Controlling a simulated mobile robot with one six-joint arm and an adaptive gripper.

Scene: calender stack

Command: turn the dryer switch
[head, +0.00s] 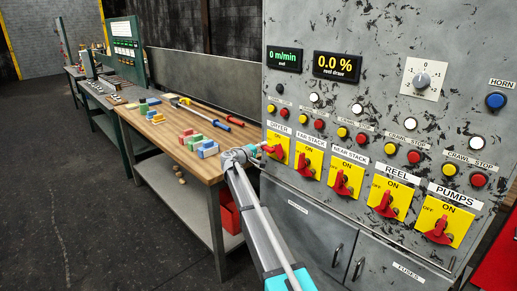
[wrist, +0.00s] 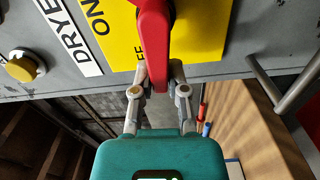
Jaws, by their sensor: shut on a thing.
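The dryer switch is the leftmost yellow plate (head: 282,139) in the bottom row of the grey panel, under the DRYER label. Its red handle (head: 272,149) points left, toward the OFF side. In the wrist view, the red handle (wrist: 155,40) hangs over the yellow plate (wrist: 112,22), across the partly hidden OFF lettering; the ON lettering is off to its left. My gripper (head: 259,149) reaches the handle from the left in the head view. In the wrist view, the fingers of my gripper (wrist: 159,74) are closed on both sides of the handle's lower end.
Similar red-handled switches for FAR STACK (head: 310,162), NEAR STACK (head: 345,179), REEL (head: 388,198) and PUMPS (head: 438,230) stand to the right. Buttons sit above them. A wooden bench (head: 160,135) with coloured blocks and tools stands left of the panel. The floor (head: 80,220) is clear.

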